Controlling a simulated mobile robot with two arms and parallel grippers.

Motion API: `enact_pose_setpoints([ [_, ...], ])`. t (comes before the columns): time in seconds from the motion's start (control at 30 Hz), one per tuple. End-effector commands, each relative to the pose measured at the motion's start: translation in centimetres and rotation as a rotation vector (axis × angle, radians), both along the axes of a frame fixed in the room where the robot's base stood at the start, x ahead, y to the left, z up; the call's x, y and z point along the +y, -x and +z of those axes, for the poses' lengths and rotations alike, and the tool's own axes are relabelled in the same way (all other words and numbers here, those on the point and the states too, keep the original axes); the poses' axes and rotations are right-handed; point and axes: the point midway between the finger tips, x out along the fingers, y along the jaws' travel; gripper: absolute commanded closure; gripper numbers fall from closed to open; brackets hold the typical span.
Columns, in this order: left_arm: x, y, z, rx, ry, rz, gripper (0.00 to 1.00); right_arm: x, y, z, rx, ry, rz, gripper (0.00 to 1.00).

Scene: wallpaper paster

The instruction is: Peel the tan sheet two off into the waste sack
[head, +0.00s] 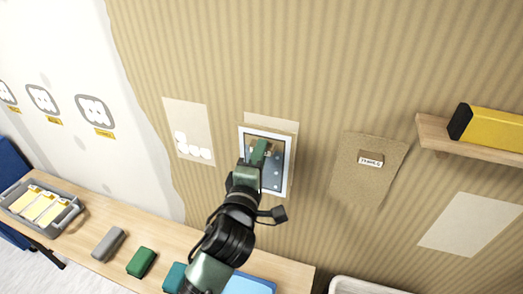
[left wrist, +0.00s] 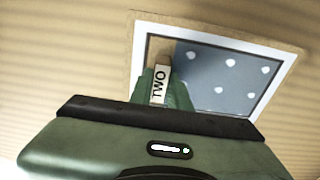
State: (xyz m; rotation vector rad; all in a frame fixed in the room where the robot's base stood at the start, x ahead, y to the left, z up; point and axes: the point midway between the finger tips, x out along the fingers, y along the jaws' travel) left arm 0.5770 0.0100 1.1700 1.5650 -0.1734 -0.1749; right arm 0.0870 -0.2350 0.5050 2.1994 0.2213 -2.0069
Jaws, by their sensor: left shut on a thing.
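My left gripper (head: 258,152) is shut on a small tan tab labelled TWO (left wrist: 160,82), in front of a white-bordered panel (head: 285,178). The panel fills the upper part of the left wrist view (left wrist: 275,83), with a blue face dotted white and a brownish strip at its left. A tan margin shows around the panel there. The fingers hide part of the panel. I cannot tell how much of the tan sheet is still stuck. No waste sack can be made out for sure. My right gripper is out of view.
A wooden shelf (head: 440,136) with a yellow and black block (head: 490,127) juts out at right. A brown sheet with a label (head: 358,185) hangs beside the panel. Below stand a wooden table (head: 75,245) with a grey tray (head: 12,209) and blocks, and a white-rimmed container (head: 375,286).

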Motion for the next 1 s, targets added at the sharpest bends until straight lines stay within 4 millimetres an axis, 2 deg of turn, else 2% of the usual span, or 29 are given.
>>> enact_pose_setpoints([
  [0.57, 0.2, 0.6, 0.1, -0.002, 0.001, 0.0, 1.0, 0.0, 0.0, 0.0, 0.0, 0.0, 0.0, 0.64],
  [1.0, 1.2, 3.7, 0.0, 0.0, 0.002, 0.001, 1.0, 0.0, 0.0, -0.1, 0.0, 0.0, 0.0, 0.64],
])
